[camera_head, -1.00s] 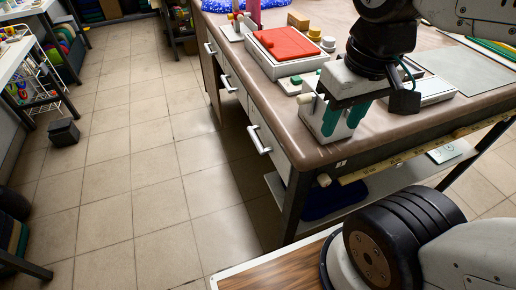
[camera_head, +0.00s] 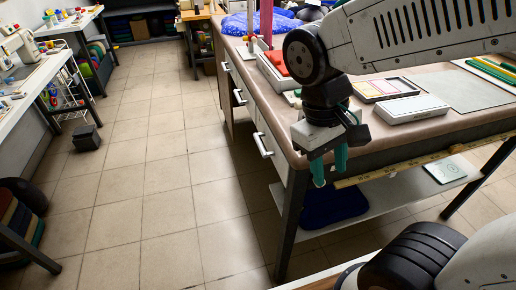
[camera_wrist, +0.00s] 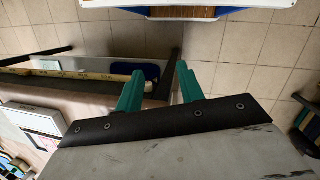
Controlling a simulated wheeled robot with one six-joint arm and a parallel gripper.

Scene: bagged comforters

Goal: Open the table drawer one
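The table (camera_head: 400,138) has a brown top and a column of drawers on its left side. Three bar handles show there: a near one (camera_head: 263,145), a middle one (camera_head: 240,97) and a far one (camera_head: 225,66). The drawers look shut. My gripper (camera_head: 330,168) hangs at the table's near left corner, to the right of the near handle and apart from it. Its teal fingers are spread with nothing between them, as the wrist view (camera_wrist: 160,72) also shows. No drawer handle is clear in the wrist view.
A yellow measuring strip (camera_head: 425,158) runs along the table's near edge. A lower shelf (camera_head: 390,197) holds a dark blue bundle (camera_head: 333,205). The tiled floor (camera_head: 170,180) left of the drawers is clear. A small black box (camera_head: 87,137) stands farther left.

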